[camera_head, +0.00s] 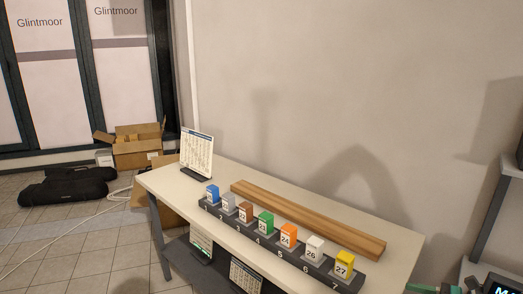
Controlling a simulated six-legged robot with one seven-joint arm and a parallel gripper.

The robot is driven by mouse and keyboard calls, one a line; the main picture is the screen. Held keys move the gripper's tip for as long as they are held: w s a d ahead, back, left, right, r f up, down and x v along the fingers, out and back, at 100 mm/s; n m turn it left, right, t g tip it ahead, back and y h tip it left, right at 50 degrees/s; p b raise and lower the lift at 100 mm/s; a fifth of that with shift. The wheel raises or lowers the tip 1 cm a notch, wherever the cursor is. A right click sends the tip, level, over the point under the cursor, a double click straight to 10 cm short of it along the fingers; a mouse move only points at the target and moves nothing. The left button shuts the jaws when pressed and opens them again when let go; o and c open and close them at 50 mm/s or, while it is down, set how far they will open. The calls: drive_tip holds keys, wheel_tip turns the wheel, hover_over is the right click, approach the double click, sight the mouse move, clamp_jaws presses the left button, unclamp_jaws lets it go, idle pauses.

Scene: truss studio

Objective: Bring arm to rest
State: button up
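My gripper and arm are not visible in the head view. A white table (160,182) stands against the wall. A long wooden beam (305,217) lies on the table behind the rack.
A printed card (197,152) stands at the table's far left. Open cardboard boxes (137,147), a black bag (68,187) and a white cable (55,243) are on the tiled floor at left. A grey shelf frame (492,210) stands at right.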

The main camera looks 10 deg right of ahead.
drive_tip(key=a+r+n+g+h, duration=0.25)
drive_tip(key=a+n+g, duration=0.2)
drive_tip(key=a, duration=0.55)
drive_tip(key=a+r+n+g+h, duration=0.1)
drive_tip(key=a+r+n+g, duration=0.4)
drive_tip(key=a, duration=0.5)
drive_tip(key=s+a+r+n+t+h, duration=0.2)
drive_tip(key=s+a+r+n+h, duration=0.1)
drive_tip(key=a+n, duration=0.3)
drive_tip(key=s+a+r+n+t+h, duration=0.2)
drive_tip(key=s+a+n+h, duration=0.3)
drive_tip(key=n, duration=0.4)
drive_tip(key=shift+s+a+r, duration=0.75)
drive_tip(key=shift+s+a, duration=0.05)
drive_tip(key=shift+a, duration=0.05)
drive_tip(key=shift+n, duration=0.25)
